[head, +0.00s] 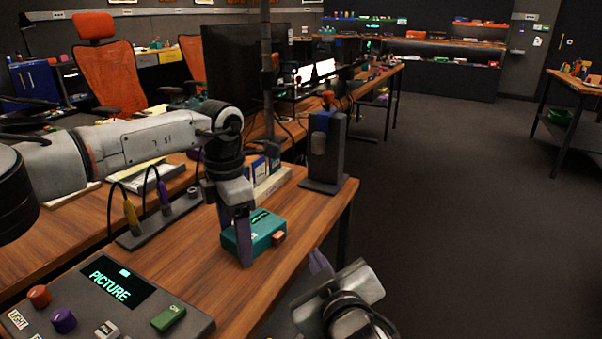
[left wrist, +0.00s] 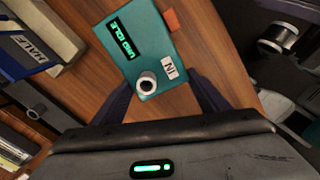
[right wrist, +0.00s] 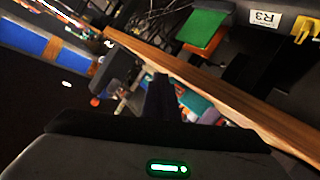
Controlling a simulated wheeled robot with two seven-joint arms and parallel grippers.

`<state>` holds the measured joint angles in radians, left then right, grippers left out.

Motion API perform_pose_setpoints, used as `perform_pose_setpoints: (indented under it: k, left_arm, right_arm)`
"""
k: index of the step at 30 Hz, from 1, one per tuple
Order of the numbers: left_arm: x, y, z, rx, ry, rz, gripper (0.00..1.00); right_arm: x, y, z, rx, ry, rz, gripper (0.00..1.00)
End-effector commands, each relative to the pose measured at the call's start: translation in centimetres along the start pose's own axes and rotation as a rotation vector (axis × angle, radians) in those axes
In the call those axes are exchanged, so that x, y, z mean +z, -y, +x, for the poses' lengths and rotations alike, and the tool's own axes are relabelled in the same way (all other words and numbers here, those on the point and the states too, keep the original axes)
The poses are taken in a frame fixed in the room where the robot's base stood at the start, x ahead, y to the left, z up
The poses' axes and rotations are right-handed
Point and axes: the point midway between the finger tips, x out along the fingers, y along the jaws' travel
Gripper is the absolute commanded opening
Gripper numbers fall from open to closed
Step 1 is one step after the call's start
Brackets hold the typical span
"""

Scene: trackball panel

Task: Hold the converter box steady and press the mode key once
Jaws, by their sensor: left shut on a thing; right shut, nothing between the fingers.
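The teal converter box (head: 265,231) sits on the wooden table, with a small lit display on top. Its orange key (head: 279,238) sticks out on the right side; in the left wrist view this key (left wrist: 170,19) shows at the box's edge. My left gripper (head: 242,245) points down and is shut on the box; its two fingers flank the box in the left wrist view (left wrist: 163,98). My right gripper (head: 318,262) is shut and empty, off the table's right edge, apart from the key. In the right wrist view the box (right wrist: 196,104) is partly hidden behind the fingers.
A panel with a PICTURE display (head: 112,287), knobs and a green switch lies at the front left. A dark stand (head: 325,150) rises behind the box near the table edge. A cable strip (head: 160,220) lies left.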

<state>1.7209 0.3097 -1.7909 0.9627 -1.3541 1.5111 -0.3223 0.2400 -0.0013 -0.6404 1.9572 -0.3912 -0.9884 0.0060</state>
Motion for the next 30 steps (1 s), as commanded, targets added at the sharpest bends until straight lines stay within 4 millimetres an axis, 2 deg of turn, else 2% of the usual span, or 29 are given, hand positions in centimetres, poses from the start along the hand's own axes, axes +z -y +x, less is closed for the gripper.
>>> perform_pose_setpoints:
  k: [30]
  left_arm:
    - [0.0,0.0,0.0,0.000,0.001,0.000,0.42]
  right_arm:
    - [-2.2,-1.1,-7.8,-0.001,-0.001,0.001,0.00]
